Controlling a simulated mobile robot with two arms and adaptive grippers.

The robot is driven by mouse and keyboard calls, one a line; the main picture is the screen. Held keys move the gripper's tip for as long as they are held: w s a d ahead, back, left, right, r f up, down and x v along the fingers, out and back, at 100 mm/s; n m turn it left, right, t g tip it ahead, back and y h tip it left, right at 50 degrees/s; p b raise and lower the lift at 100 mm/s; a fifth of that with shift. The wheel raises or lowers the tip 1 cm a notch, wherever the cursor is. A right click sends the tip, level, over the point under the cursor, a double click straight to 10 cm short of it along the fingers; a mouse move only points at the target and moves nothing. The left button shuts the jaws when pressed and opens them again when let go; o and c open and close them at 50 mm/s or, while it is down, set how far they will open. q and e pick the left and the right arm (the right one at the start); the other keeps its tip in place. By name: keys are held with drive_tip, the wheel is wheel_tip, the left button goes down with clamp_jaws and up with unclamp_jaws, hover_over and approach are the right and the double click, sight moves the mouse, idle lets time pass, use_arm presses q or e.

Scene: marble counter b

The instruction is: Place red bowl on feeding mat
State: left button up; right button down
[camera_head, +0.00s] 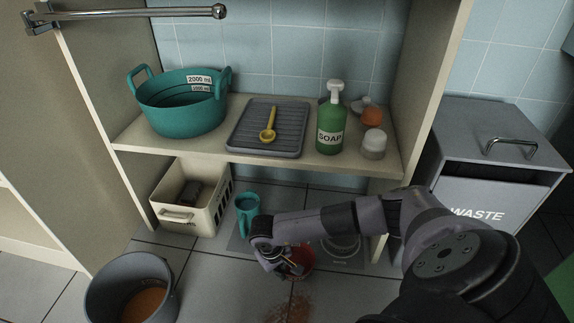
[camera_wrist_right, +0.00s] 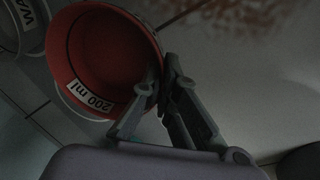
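The red bowl (camera_head: 303,260), labelled "200 ml", is low near the floor, partly hidden behind my right gripper (camera_head: 285,266) in the head view. In the right wrist view, the bowl (camera_wrist_right: 108,58) has its rim between the two fingers of the right gripper (camera_wrist_right: 160,92), one inside and one outside; they look closed on it. The grey feeding mat (camera_head: 352,257) lies on the floor, partly covered by my arm. The bowl is at its front edge; I cannot tell whether it touches the mat. My left gripper is not in view.
A teal cup (camera_head: 247,212) stands at the mat's left part. A grey bucket (camera_head: 100,297) with brown contents is lower left. Brown crumbs (camera_head: 287,310) lie on the floor in front. A shelf (camera_head: 215,158) overhangs, with a cream basket (camera_head: 218,207) below it.

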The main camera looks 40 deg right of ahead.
drive_tip(key=w+d+b, duration=0.1)
drive_tip(key=w+d, duration=0.1)
drive_tip(key=w+d+b, duration=0.2)
drive_tip(key=d, duration=0.1)
drive_tip(key=w+d+b, duration=0.2)
drive_tip(key=d, duration=0.1)
drive_tip(key=shift+w+f, duration=0.2)
drive_tip(key=shift+w+d+r, duration=0.1)
drive_tip(key=shift+w+d, duration=0.2)
drive_tip(key=shift+d, duration=0.05)
wheel_tip(320, 180, down, 3)
drive_tip(key=b, duration=0.3)
drive_tip(key=shift+b, duration=0.35)
drive_tip(key=shift+f, duration=0.2)
drive_tip(key=shift+f, duration=0.15)
drive_tip(key=c, duration=1.8)
unclamp_jaws()
